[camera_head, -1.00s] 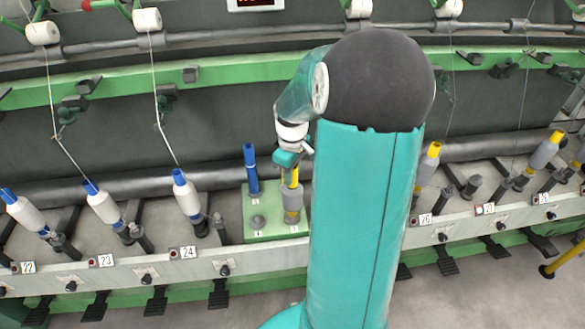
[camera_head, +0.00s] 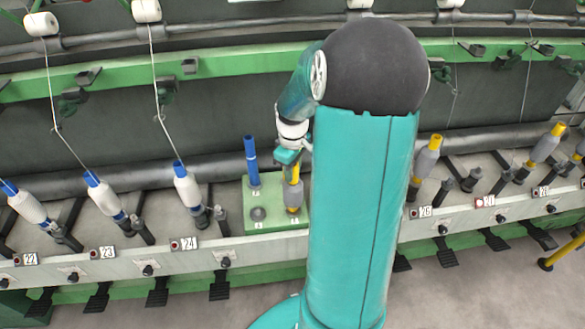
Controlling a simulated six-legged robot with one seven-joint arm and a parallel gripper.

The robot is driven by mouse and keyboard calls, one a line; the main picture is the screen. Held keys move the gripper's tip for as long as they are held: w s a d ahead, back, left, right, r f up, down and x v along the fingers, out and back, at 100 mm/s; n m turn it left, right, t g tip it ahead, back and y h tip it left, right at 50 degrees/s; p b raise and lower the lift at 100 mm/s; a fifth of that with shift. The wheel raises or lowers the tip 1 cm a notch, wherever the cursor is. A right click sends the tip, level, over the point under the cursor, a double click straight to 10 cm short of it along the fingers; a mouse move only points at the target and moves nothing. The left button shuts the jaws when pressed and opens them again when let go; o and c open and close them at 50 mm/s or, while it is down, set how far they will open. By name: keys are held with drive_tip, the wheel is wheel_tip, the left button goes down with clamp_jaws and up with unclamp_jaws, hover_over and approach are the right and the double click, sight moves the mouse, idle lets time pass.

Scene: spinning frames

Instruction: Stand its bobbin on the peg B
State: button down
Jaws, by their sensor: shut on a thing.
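A bobbin (camera_head: 293,194) with a yellow tube and grey winding stands roughly upright at the front right of a green block (camera_head: 232,224). My gripper (camera_head: 290,156) is above it, shut on its yellow upper end; the fingers are small and partly hidden by my arm. The bobbin's yellow lower end is over the block's front right spot, beside a small label. I cannot tell whether it is seated on a peg there. The block's labels are too small to read surely. A bare grey peg (camera_head: 258,213) shows at the front left of the block.
A blue tube (camera_head: 251,160) stands at the block's back left. White-wound bobbins (camera_head: 188,189) lean in the row at left, grey-and-yellow ones (camera_head: 426,161) at right. A green rail (camera_head: 225,66) crosses behind. My arm hides the rail just right of the block.

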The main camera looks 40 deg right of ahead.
drive_tip(key=shift+f, duration=0.2)
drive_tip(key=c, duration=1)
unclamp_jaws()
drive_tip(key=shift+c, duration=0.2)
drive_tip(key=shift+r, duration=0.1)
wheel_tip(320, 180, up, 14)
drive_tip(key=shift+f, duration=0.2)
